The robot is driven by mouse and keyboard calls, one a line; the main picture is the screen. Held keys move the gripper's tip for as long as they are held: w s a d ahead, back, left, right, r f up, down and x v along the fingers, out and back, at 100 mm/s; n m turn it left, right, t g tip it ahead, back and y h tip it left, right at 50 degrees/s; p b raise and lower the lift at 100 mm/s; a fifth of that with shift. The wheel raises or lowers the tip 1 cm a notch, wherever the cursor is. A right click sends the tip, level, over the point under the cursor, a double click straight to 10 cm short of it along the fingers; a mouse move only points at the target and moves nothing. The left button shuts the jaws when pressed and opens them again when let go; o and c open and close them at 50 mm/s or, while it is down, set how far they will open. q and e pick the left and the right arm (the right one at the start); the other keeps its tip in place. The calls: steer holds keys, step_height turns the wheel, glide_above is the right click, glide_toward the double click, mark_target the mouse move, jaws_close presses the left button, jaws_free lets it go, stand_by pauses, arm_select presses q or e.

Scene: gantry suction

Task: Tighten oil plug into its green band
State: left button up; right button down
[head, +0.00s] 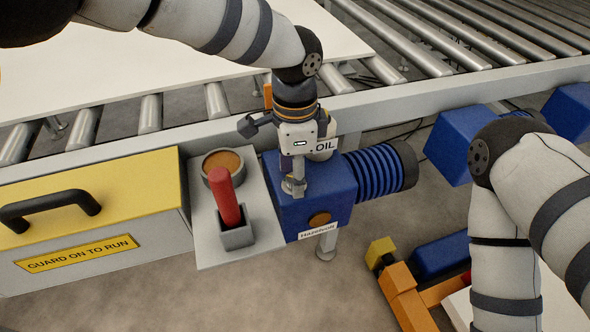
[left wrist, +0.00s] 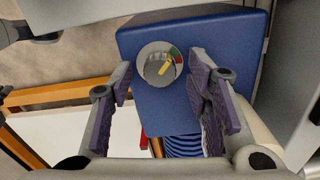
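The oil plug (left wrist: 157,68) is a grey round knob with a yellow pointer mark, set in a pale ring on a blue housing (left wrist: 140,38). Beside it are a red patch (left wrist: 174,50) and a green band (left wrist: 179,60). The pointer slants up and right towards these patches; whether it lies within the green I cannot tell. My left gripper (left wrist: 162,78) is open, its purple-padded fingers on either side of the plug with gaps. In the head view my left gripper (head: 294,184) hangs over the blue housing (head: 285,208) near the OIL label (head: 326,146). My right gripper is out of view.
Left of the housing are a red lever (head: 226,198), a brown round cap (head: 222,164) and a yellow-topped guard box (head: 90,195) with a black handle. A ribbed blue cylinder (head: 372,172) adjoins the housing on the right. A roller conveyor (head: 440,40) runs behind.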

arm_select(q)
step_height(320, 180, up, 12)
stand_by(0.4)
